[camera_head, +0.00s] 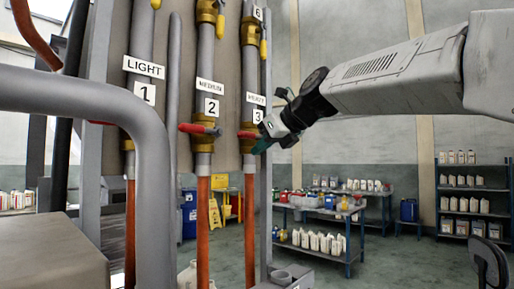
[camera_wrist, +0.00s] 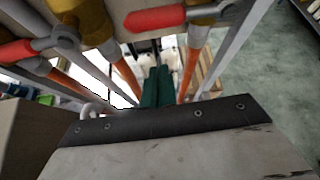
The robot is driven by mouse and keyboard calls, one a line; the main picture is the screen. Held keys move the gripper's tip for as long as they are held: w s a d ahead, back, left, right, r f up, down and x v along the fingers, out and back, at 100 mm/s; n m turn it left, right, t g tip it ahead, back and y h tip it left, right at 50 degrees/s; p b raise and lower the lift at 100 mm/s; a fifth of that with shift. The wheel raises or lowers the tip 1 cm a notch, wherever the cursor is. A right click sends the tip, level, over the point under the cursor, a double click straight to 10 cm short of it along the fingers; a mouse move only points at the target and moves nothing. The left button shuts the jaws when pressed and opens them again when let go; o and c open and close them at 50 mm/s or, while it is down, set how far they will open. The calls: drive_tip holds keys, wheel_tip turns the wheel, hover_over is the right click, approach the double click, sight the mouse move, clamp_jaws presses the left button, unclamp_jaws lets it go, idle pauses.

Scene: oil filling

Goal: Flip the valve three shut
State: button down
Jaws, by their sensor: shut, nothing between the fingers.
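Valve three has a brass body with a red lever (camera_head: 246,134), on the right-hand pipe under the label 3 (camera_head: 258,116). The lever lies crosswise to the pipe. In the wrist view, a red lever (camera_wrist: 155,19) on a brass body lies just above the fingers; I take it to be valve three's. My gripper (camera_head: 262,147) comes in from the right, with its green fingertips just beside and slightly below the valve three body. The green fingers (camera_wrist: 157,86) are together and empty in the wrist view. I cannot tell whether they touch the lever.
Valve two's red lever (camera_head: 200,129) is crosswise on the pipe to the left. Yellow-handled valves (camera_head: 263,48) sit higher up. A thick grey pipe (camera_head: 150,150) crosses the left foreground. A blue shelf table (camera_head: 330,250) with bottles stands behind; open floor lies to the right.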

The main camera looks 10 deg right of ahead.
drive_tip(key=v, duration=0.7)
drive_tip(key=shift+d, duration=0.3)
drive_tip(key=shift+r, duration=0.1)
drive_tip(key=s+d+f+n+g+h, duration=0.2)
drive_tip(key=s+f+n, duration=0.2)
drive_tip(key=f+n, duration=0.4)
drive_tip(key=s+d+f+n+g+h, duration=0.1)
drive_tip(key=s+d+f+n+g, duration=0.15)
drive_tip(key=f+n, duration=0.55)
drive_tip(key=s+d+f+n+g+h, duration=0.1)
drive_tip(key=s+d+f+n, duration=0.1)
drive_tip(key=s+f, duration=0.6)
drive_tip(key=s+d+f+n+g+h, duration=0.1)
drive_tip(key=s+d+f+n+h, duration=0.1)
drive_tip(key=s+f+n, duration=0.3)
drive_tip(key=s+d+f+n+g+h, duration=0.1)
drive_tip(key=s+d+f+n, duration=0.2)
drive_tip(key=s+f, duration=0.8)
drive_tip(key=s+n, duration=0.1)
drive_tip(key=s, duration=0.1)
drive_tip(key=shift+s+d+f+g, duration=0.25)
drive_tip(key=shift+s+d+g, duration=0.05)
drive_tip(key=shift+s+g, duration=0.1)
